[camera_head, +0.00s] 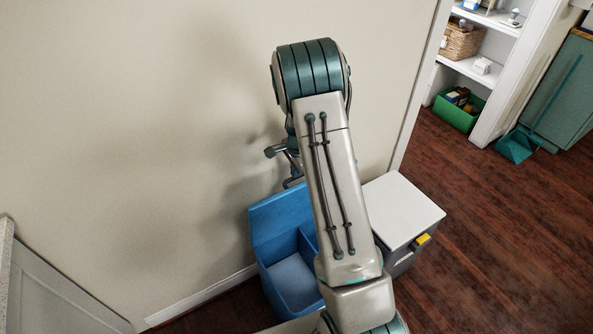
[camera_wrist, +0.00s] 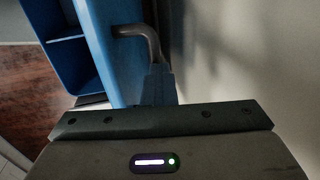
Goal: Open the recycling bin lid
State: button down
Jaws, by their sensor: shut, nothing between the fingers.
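The blue recycling bin (camera_head: 267,277) stands on the floor against the wall. Its lid (camera_head: 281,211) stands upright by the wall, and the bin's inside with a divider is visible. My arm covers the bin's right side. My gripper (camera_head: 283,160) is above the lid's upper edge, close to the wall, and partly hidden behind my arm. In the wrist view the lid (camera_wrist: 113,65) is a blue panel beside my gripper (camera_wrist: 145,45), with the open bin (camera_wrist: 62,40) at the left. The fingers are shut and empty; I cannot tell whether they touch the lid.
A grey bin with a white top (camera_head: 405,208) and a yellow tab (camera_head: 423,240) stands just right of the blue bin. White shelves (camera_head: 480,70), a green crate (camera_head: 459,108) and a teal dustpan (camera_head: 515,146) are at upper right. Wooden floor (camera_head: 500,250) is clear at right.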

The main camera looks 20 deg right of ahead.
jog(key=shift+s+d+f, duration=0.1)
jog(key=shift+d, duration=0.05)
jog(key=shift+d+r+p, duration=0.15)
jog(key=shift+r+p, duration=0.35)
jog(key=shift+r, duration=0.05)
notch_tip(320, 180, up, 9)
jog(key=s+p, duration=0.1)
jog(key=p, duration=0.4)
jog(key=shift+a+p, duration=0.25)
jog(key=shift+p, duration=0.05)
jog(key=s+a+r+n, duration=0.4)
jog(key=s+r+n, duration=0.1)
jog(key=s+r, duration=0.45)
jog(key=s+a+r+n, duration=0.4)
jog(key=s+r+n, duration=0.2)
jog(key=s+r, duration=0.35)
jog(key=s+r+n+t, duration=0.1)
jog(key=s+n, duration=0.3)
jog(key=s, duration=0.6)
jog(key=shift+s+a+r+n, duration=0.3)
jog(key=shift+a+r+n, duration=0.15)
jog(key=shift+r, duration=0.15)
jog(key=shift+s, duration=0.1)
